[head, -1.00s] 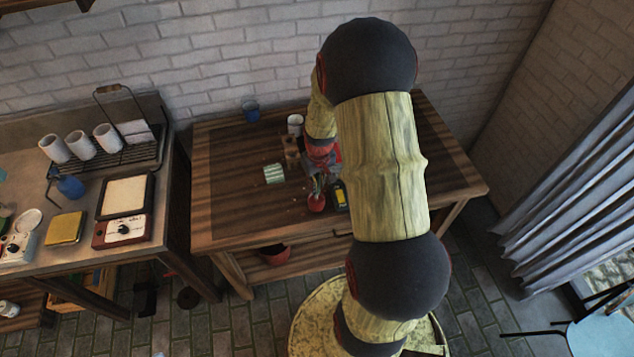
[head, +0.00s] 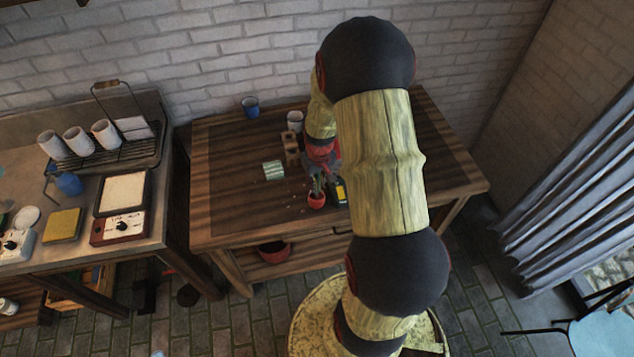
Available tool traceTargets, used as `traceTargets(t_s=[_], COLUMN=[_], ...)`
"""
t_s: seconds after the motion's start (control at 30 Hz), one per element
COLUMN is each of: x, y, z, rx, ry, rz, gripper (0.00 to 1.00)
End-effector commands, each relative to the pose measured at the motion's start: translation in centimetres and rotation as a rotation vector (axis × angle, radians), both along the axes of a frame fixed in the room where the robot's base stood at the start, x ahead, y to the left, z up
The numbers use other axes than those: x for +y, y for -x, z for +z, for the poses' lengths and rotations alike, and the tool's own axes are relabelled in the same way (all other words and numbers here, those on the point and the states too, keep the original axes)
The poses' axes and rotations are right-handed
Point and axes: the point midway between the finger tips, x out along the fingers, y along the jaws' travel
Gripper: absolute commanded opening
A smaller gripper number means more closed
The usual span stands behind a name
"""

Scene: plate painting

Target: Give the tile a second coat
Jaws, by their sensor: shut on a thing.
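A small tile (head: 273,170) with pale green and white stripes lies flat on the wooden table (head: 230,205), left of my arm. My gripper (head: 314,170) is just right of the tile and apart from it, partly hidden by my arm. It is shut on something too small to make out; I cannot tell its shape. The tile's surface is too small in view to judge how evenly it is coated.
A red pot with a green plant (head: 316,200) and a dark bottle with a yellow label (head: 339,192) stand close in front of my gripper. Wooden blocks (head: 291,150), a white cup (head: 295,122) and a blue cup (head: 251,107) stand behind. The table's left side is clear.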

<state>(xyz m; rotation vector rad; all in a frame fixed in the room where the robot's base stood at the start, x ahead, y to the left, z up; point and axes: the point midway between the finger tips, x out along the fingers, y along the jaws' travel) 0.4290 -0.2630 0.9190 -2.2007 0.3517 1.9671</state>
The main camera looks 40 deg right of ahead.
Motion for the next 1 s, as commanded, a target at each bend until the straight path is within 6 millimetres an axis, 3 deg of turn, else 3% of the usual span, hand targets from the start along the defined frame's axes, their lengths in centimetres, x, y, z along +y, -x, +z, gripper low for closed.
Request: traceTargets(t_s=[0.47,1.0], x=[0.0,0.0], y=[0.0,0.0], z=[0.5,4.9], rx=[0.000,-0.001], ry=[0.000,0.000], rz=[0.000,0.000], gripper=[0.00,0.00])
